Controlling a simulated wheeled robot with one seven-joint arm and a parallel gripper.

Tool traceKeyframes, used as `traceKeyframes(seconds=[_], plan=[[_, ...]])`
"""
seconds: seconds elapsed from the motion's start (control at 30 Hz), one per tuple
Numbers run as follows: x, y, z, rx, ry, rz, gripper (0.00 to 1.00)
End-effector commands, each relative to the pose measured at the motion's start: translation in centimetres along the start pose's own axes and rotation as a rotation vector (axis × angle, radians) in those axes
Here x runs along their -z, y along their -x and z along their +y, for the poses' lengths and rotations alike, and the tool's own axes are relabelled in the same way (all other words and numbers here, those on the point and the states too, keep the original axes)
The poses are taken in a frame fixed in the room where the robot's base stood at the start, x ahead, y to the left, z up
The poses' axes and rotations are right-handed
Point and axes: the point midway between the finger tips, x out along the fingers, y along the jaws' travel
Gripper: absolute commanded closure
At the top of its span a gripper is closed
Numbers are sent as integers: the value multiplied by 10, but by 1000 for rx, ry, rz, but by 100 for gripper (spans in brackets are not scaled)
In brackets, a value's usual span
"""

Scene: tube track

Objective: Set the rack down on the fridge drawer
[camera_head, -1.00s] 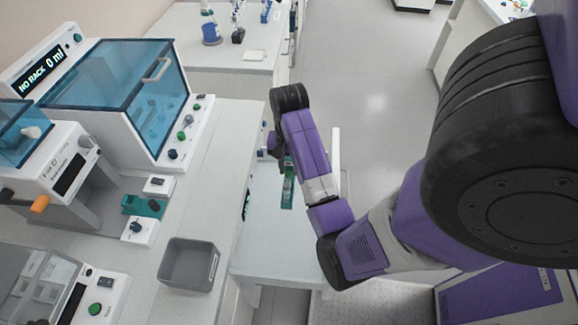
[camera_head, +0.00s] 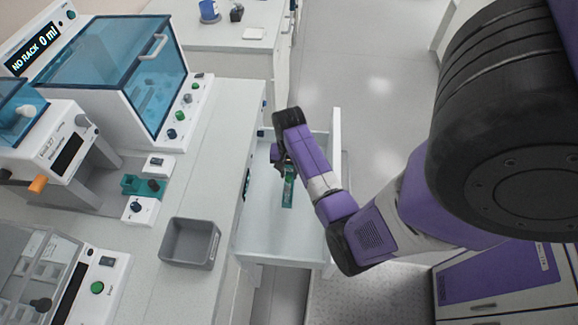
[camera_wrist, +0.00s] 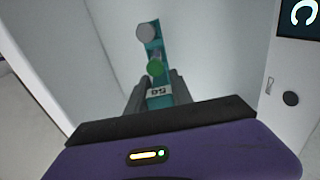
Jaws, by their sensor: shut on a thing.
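The rack (camera_head: 288,190) is a narrow green-teal piece below my gripper (camera_head: 284,166) in the head view, over the open fridge drawer (camera_head: 262,225). In the wrist view the teal rack (camera_wrist: 158,88) shows between the fingers of my gripper (camera_wrist: 158,96). It carries a grey-capped tube and a green-capped tube, and a small label. My gripper is shut on the rack. The drawer is white, shallow and pulled out from the counter. I cannot tell whether the rack touches the drawer floor.
A grey bin (camera_head: 190,243) stands on the counter (camera_head: 225,140) left of the drawer. A blue-lidded machine (camera_head: 125,75) reading "NO RACK 0 ml" is at upper left. A teal holder (camera_head: 143,186) sits on the counter. Open floor lies beyond the drawer.

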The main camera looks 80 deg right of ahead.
Motion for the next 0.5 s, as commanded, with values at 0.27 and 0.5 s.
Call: traceKeyframes(seconds=[0.27, 0.5], plan=[[0, -14, 0, 0, 1, 1, 100], [0, -34, 0, 0, 1, 0, 100]])
